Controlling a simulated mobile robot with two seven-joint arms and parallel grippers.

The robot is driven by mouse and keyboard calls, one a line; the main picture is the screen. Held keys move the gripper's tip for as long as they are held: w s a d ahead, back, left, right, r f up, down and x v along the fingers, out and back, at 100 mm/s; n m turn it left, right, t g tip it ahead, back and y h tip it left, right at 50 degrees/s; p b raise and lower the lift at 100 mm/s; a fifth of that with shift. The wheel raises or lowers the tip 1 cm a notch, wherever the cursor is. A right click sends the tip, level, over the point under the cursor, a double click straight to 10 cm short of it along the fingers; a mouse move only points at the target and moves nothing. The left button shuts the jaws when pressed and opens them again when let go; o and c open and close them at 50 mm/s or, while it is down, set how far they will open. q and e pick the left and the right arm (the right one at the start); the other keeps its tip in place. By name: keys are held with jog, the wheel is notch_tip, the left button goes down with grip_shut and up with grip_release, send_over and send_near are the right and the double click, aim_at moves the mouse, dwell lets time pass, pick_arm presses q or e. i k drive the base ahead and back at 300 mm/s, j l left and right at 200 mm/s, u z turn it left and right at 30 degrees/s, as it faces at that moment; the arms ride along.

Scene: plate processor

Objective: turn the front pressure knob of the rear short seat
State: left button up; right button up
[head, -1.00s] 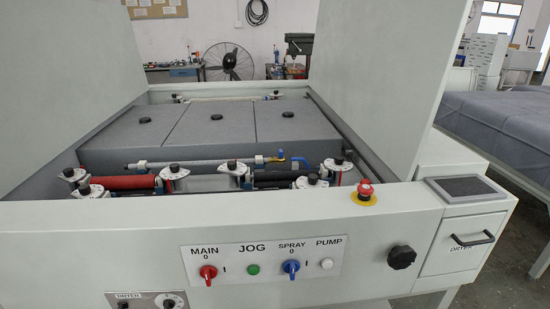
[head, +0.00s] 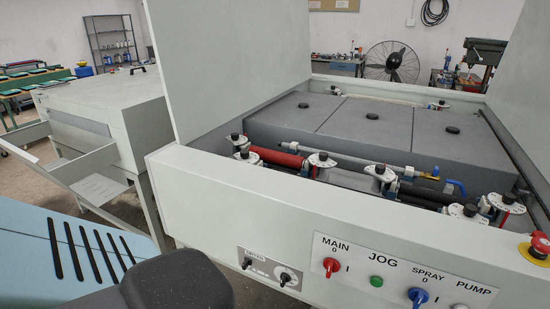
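The plate processor (head: 240,205) stands open, with its roller seats showing inside the front wall. Several white seats with black knobs sit along the front: a left pair (head: 242,152), one at the right end of a red roller (head: 320,160), one in the middle (head: 380,176) and more at the right (head: 480,208). Another small seat (head: 440,106) with a dark knob shows at the far end of the trough. Which is the rear short seat I cannot tell. Neither gripper is in view; a blue and dark grey part of my arm fills the lower left.
The front panel has a red switch (head: 331,266), a green button (head: 376,281) and a blue switch (head: 418,297). A red emergency stop (head: 541,242) is at the right edge. Tall raised panels flank the opening. A grey cabinet (head: 100,110) stands to the left.

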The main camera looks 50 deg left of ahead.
aim_at(380, 172)
jog(key=k+z, duration=0.2)
jog(key=z, duration=0.15)
jog(key=k+l+z, duration=0.15)
jog(key=z, duration=0.15)
jog(key=k, duration=0.05)
